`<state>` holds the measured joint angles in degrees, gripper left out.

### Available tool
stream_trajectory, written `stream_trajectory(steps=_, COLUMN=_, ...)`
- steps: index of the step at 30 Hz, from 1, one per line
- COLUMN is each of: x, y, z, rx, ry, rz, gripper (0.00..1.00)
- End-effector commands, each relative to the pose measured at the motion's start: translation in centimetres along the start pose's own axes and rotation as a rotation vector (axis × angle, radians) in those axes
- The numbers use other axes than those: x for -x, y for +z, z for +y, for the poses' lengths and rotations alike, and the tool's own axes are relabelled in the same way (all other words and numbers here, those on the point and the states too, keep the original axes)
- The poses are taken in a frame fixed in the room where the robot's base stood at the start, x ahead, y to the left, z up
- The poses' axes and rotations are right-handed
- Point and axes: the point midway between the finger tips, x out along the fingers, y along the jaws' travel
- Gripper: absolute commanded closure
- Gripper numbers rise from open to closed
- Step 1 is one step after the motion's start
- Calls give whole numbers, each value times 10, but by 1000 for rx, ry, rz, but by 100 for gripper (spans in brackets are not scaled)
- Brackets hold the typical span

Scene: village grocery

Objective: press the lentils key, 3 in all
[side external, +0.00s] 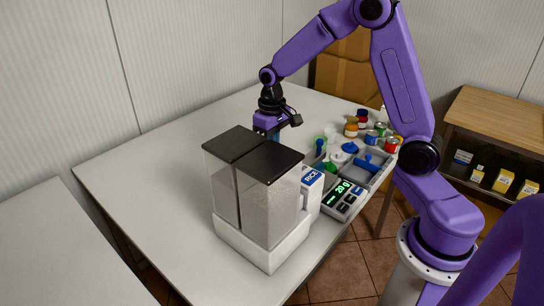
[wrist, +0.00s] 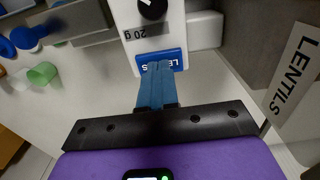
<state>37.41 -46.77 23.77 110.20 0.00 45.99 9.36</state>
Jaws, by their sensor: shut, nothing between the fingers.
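In the wrist view, the blue lentils key (wrist: 176,57), its label partly covered, is at the front of a white dispenser body (wrist: 134,33) with a black knob and "20 g" marking. My gripper (wrist: 159,66) is shut and empty, its blue fingertips over the key; I cannot tell whether they press it. A large "LENTILS" label (wrist: 293,74) shows at right. In the side external view, my gripper (side external: 271,134) points down behind the two dark-lidded hoppers (side external: 272,161); the fingertips and lentils key are hidden. The near unit's blue sign (side external: 311,177) reads "RICE".
A scale (side external: 345,196) with green digits, seemingly starting "20", stands right of the hoppers. A grey divided tray (side external: 378,177), scoops and several jars and cans (side external: 362,120) lie behind it. The table's left part (side external: 150,165) is clear.

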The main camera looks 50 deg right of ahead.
Motion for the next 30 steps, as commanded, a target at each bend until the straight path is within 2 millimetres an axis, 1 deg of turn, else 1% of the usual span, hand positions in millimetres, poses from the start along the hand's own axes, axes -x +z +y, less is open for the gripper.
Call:
stream_trajectory(steps=9, x=-9, y=0, z=0, rx=0, ry=0, rz=-2, gripper=100)
stream_trajectory(steps=14, x=-8, y=0, z=0, rx=0, ry=0, rz=-1, gripper=100)
stream_trajectory(steps=19, x=-3, y=0, z=0, rx=0, ry=0, rz=1, gripper=100)
stream_trajectory(steps=27, x=13, y=0, z=0, rx=0, ry=0, rz=1, gripper=100)
stream_trajectory(steps=30, x=14, y=0, z=0, rx=1, ry=0, rz=0, gripper=100)
